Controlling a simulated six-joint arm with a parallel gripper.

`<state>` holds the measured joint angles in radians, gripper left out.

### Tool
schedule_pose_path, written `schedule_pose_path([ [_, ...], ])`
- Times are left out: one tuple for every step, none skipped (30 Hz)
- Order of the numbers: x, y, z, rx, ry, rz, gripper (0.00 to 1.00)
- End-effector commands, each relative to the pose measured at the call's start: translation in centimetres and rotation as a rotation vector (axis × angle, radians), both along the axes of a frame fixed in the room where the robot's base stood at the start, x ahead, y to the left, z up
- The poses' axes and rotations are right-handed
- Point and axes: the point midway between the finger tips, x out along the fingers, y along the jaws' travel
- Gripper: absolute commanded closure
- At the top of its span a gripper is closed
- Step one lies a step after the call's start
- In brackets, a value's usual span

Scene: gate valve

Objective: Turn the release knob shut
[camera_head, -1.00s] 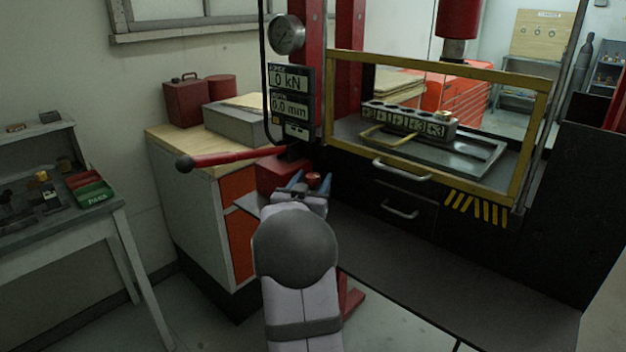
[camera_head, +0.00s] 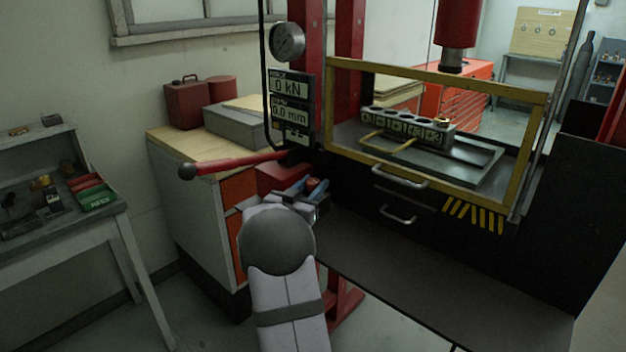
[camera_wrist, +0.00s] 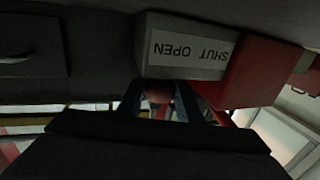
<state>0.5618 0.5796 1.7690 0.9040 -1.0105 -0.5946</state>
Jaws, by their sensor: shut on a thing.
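The red release knob (camera_head: 313,183) is at the front of the red pump block (camera_head: 280,177) beside the press. My gripper (camera_head: 314,188) has its blue fingers on either side of the knob and is shut on it. In the wrist view the knob (camera_wrist: 158,97) shows dark red between the two blue fingers (camera_wrist: 158,102), its lower part hidden by the gripper body. Just beyond it, a grey block carries a white label (camera_wrist: 190,50) reading SHUT and OPEN, upside down in this view.
The pump's red lever (camera_head: 230,161) reaches left over the wooden-topped cabinet (camera_head: 165,142). The yellow-framed guard (camera_head: 440,180) and press bed stand to the right. A gauge (camera_head: 287,41) and displays reading 0 kN and 0.0 mm hang above. A workbench (camera_head: 60,230) is at far left.

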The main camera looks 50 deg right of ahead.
Motion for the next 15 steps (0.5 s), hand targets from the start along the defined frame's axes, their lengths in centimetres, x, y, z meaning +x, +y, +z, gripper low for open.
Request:
schedule_pose_path([
  [0.25,0.14,0.33,0.004,0.002,-0.035,0.90],
  [0.24,0.11,0.41,0.003,0.002,-0.061,0.90],
  [0.25,0.12,0.42,0.003,0.001,-0.095,0.90],
  [0.25,0.14,0.35,0.003,0.003,-0.121,0.90],
  [0.22,0.10,0.34,0.003,0.002,-0.148,0.90],
  [0.21,0.11,0.33,0.003,0.002,-0.183,0.90],
  [0.21,0.11,0.29,0.002,0.003,-0.208,0.90],
  [0.19,0.10,0.22,0.003,0.002,-0.232,0.90],
  [0.14,0.07,0.20,0.002,0.001,-0.263,0.90],
  [0.14,0.07,0.17,0.002,0.000,-0.285,0.90],
  [0.14,0.07,0.14,0.002,0.001,-0.306,0.90],
  [0.12,0.08,0.12,0.001,0.001,-0.332,0.90],
  [0.11,0.06,0.06,0.002,0.000,-0.351,0.90],
  [0.09,0.06,0.06,0.002,0.000,-0.369,0.90],
  [0.07,0.04,0.02,0.001,0.000,-0.392,0.90],
])
